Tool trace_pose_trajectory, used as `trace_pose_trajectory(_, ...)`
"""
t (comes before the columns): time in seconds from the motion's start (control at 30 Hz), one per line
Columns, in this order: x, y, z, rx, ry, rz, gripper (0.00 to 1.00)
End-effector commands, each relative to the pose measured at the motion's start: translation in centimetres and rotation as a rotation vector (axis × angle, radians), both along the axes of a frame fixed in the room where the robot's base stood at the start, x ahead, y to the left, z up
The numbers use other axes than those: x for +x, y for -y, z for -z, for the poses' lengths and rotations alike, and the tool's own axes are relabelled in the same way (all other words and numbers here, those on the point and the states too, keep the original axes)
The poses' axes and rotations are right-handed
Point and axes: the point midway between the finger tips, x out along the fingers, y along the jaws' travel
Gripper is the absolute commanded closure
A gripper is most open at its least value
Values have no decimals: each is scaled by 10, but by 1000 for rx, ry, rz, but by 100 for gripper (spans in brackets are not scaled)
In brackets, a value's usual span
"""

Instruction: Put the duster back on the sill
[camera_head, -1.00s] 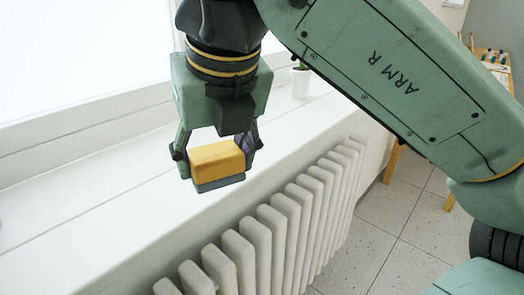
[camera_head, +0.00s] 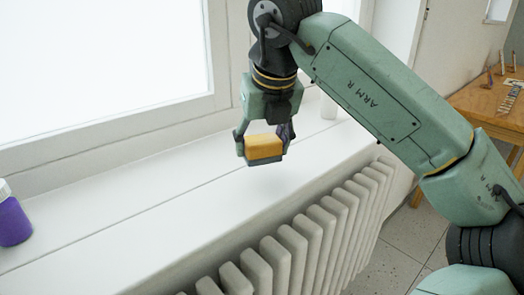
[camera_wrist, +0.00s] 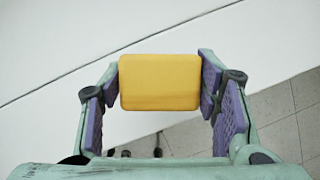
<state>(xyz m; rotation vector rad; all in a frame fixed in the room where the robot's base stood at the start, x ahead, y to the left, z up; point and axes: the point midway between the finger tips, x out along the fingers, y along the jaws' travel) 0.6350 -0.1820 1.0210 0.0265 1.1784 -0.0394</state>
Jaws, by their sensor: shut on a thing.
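The duster (camera_head: 265,147) is a small block with a yellow top and a grey underside. My gripper (camera_head: 264,150) is shut on it, with one finger at each end. In the wrist view the duster's yellow face (camera_wrist: 160,82) sits between the purple finger pads of my gripper (camera_wrist: 160,90). The white sill (camera_head: 150,215) runs along the window below it. The duster appears held above the sill, with a faint shadow under it; the exact gap is hard to tell.
A purple bottle (camera_head: 12,218) with a white cap stands on the sill at the far left. A whitish pot (camera_head: 328,107) stands behind my gripper. A ribbed radiator (camera_head: 310,240) is below the sill's front edge. A wooden table (camera_head: 490,100) is at right. The sill's middle is clear.

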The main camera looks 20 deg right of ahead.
Motion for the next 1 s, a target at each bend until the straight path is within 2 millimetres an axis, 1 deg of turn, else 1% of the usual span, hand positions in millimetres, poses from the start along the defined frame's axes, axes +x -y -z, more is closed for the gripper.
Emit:
trace_pose_trajectory(0.07,3,1,1,0,1,-1,70)
trace_pose_trajectory(0.13,4,2,9,0,0,-1,70)
trace_pose_trajectory(0.3,3,1,35,2,-1,-2,70)
trace_pose_trajectory(0.33,3,1,38,1,0,-1,70)
trace_pose_trajectory(0.57,3,1,36,0,0,-1,70)
trace_pose_trajectory(0.73,3,1,41,0,0,0,70)
trace_pose_trajectory(0.77,3,1,40,0,0,0,43)
trace_pose_trajectory(1.0,3,1,39,0,0,-1,27)
